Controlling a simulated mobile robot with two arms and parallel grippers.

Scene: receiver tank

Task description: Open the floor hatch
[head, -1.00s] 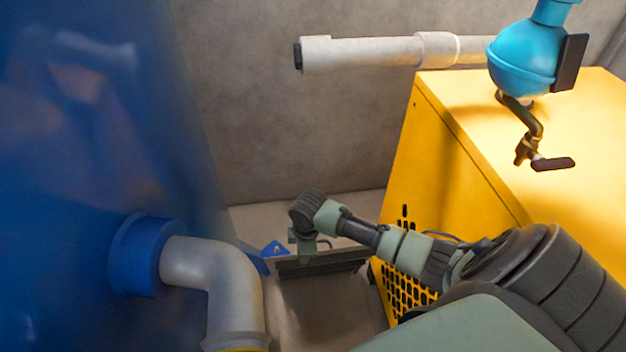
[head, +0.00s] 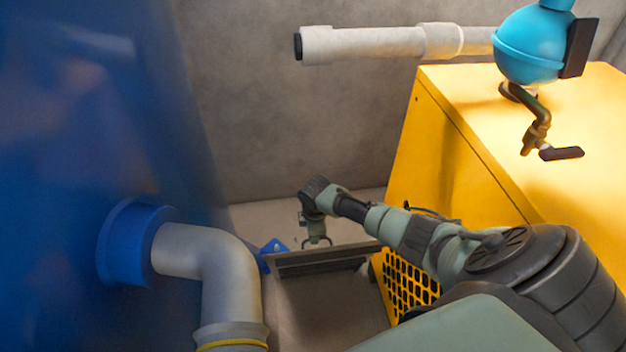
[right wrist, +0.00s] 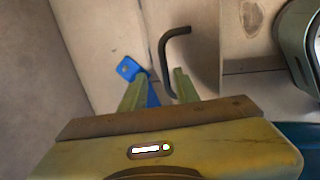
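My right arm reaches down to the floor between the blue tank and the yellow cabinet. In the head view my right gripper (head: 316,238) hangs just behind a dark slatted edge. In the right wrist view its two green fingers (right wrist: 160,92) are apart, with nothing clamped between them. A dark bent handle (right wrist: 174,58) stands on a pale floor panel (right wrist: 200,65) just beyond the fingertips, nearer the right finger. I take this panel for the floor hatch. Thin seams show beside it. The head view does not show the handle clearly. My left gripper is out of view.
The blue tank (head: 90,110) with a grey elbow pipe (head: 225,275) fills the left. The yellow cabinet (head: 410,165) stands close on the right. A blue bracket (head: 274,246) sits beside the gripper. The dark slatted edge (head: 320,262) crosses in front. A concrete wall closes the back.

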